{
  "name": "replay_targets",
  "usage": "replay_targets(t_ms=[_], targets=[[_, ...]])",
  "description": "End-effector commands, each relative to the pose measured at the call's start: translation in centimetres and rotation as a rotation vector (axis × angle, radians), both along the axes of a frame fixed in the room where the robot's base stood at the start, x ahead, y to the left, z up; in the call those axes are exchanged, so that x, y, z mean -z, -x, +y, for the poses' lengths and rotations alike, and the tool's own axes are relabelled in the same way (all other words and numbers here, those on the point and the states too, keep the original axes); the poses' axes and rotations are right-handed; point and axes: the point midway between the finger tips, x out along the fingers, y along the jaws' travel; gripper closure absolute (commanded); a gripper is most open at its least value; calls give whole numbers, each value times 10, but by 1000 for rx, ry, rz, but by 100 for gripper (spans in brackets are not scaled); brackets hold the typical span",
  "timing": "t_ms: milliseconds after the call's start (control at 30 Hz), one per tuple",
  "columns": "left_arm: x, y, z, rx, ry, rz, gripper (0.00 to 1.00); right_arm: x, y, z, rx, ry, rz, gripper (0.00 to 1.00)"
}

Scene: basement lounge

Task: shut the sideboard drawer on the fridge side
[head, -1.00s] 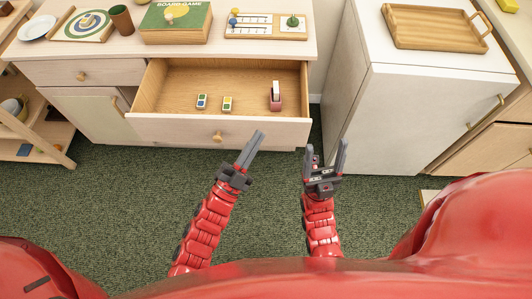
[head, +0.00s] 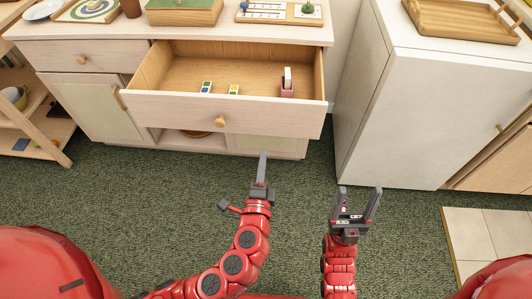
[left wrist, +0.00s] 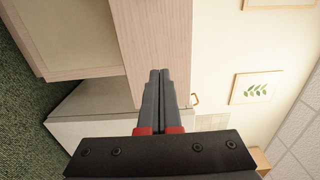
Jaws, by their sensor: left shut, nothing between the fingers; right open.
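The sideboard (head: 95,67) stands ahead in the head view. Its drawer on the fridge side (head: 170,110) is pulled well out, with a round wooden knob (head: 220,121) on its front. Inside are two small coloured blocks (head: 233,90) and a dark red and white item (head: 287,82). My left gripper (head: 263,156) is shut and empty, below and right of the knob in the picture, apart from the drawer front as far as I can tell. Its closed fingers (left wrist: 160,88) also show in the left wrist view. My right gripper (head: 359,194) is open and empty, further right over the carpet.
The white fridge (head: 415,110) stands right of the sideboard, with a wooden tray (head: 455,15) on top. A board game box (head: 185,12) and other game pieces sit on the sideboard. A wooden shelf (head: 45,130) is at the left. The carpet (head: 130,200) in front is clear.

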Motion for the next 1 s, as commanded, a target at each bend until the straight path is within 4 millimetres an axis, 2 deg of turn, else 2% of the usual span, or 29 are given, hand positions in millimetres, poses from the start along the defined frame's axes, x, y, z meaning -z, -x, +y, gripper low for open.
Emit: replay_targets(t_ms=[300, 500, 700, 1000], targets=[[-3, -69, -1, -4, 2, -1, 100, -13, 0, 0, 0, 0, 0, 31], [-1, -103, -2, -3, 0, 2, 100, -17, 0, 0, 0, 0, 0, 31], [-1, -120, -4, 2, 2, 0, 100, -17, 0, 0, 0, 0, 0, 31], [0, -122, -4, 2, 1, 1, 100, -17, 0, 0, 0, 0, 0, 31]])
